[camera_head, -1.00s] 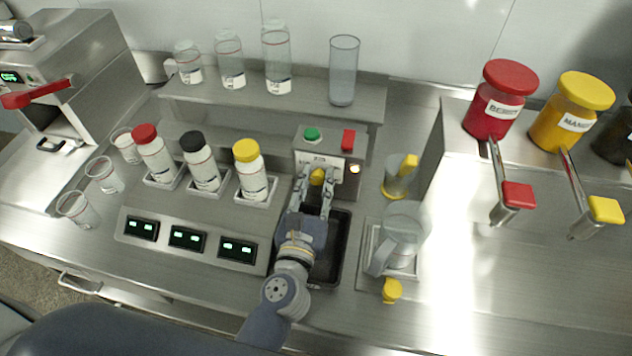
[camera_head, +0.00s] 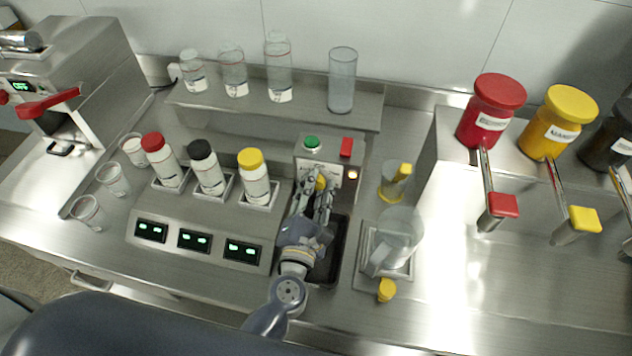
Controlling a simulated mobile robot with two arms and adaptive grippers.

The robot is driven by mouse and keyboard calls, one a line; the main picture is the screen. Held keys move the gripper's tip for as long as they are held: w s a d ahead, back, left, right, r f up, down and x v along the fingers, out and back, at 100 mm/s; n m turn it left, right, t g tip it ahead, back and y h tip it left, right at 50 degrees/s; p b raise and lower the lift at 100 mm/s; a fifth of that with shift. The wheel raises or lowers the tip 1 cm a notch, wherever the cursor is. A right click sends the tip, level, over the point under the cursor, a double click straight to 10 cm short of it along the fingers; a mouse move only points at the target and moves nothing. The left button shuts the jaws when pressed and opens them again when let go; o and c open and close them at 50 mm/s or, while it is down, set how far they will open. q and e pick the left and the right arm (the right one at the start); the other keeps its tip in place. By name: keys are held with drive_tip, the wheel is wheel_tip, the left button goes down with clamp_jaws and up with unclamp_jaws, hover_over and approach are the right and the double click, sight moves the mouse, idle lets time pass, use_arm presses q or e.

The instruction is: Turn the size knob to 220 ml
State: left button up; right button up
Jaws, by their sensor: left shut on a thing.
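The size knob (camera_head: 320,183) is a small yellow knob on the front of the grey mill box (camera_head: 326,150), below a white label plate. The lettering on the plate is too small to read. My left gripper (camera_head: 318,190) reaches up to the box from below, with a finger on each side of the knob, shut on it. The fingers hide part of the knob and its scale. A green button (camera_head: 312,143) and a red switch (camera_head: 347,147) sit on top of the box. A small lamp (camera_head: 352,174) glows on its front. My right gripper is not in view.
A black tray (camera_head: 340,250) lies below the box. A clear jug (camera_head: 398,235) stands to the right, beside a yellow-lidded cup (camera_head: 395,182). Capped bottles (camera_head: 256,184) on scales stand to the left. Glass jars (camera_head: 342,82) line the shelf behind.

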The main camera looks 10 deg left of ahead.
use_arm(q)
drive_tip(key=shift+m+p, duration=1)
drive_tip(key=shift+m, duration=0.9)
drive_tip(key=o, duration=1.1)
